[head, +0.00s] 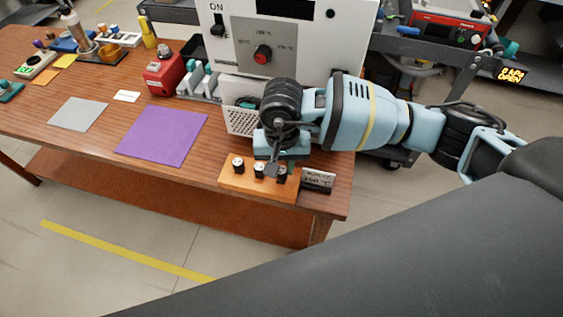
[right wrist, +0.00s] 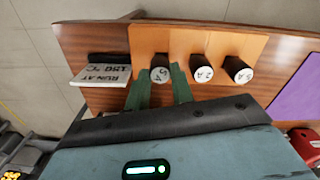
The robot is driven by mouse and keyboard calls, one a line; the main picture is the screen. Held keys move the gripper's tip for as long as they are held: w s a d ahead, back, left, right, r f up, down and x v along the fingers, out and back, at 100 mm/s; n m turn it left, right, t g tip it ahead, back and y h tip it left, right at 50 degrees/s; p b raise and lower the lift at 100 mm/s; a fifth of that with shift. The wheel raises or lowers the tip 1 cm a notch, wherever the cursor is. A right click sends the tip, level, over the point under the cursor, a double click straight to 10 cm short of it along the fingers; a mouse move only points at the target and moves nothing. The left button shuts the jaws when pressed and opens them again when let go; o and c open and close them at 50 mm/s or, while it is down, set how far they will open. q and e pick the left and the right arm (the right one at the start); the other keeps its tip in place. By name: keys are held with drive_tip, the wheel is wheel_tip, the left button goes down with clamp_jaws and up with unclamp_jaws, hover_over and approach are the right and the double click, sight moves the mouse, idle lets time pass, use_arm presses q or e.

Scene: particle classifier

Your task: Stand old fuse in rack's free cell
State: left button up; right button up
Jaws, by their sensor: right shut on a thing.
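The orange wooden rack (head: 228,179) stands at the table's front right corner; it also shows in the right wrist view (right wrist: 182,42). Two black fuses with white marked tops stand upright in it, the left one (head: 238,165) and the middle one (head: 259,170) in the head view. My right gripper (head: 277,168) is over the rack's right end. Its green fingers (right wrist: 160,90) are shut on a third black fuse (right wrist: 160,74), held at the end cell. I cannot tell whether this fuse is fully seated. My left gripper is not in view.
A small "RUN AT 150 °C" sign (head: 318,180) stands right beside the rack. A white machine with a red knob (head: 270,40) and a perforated box (head: 240,120) stand behind. A purple mat (head: 162,135) lies left, with a red device (head: 164,75) beyond it.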

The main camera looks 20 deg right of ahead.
sight(282, 170)
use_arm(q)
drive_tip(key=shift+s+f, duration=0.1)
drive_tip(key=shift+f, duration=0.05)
use_arm(e)
drive_tip(key=shift+f, duration=0.25)
drive_tip(key=o, duration=1)
drive_tip(key=shift+o, duration=0.2)
drive_tip(key=shift+r, duration=0.25)
wheel_tip(282, 170, up, 6)
drive_tip(key=shift+r, duration=0.75)
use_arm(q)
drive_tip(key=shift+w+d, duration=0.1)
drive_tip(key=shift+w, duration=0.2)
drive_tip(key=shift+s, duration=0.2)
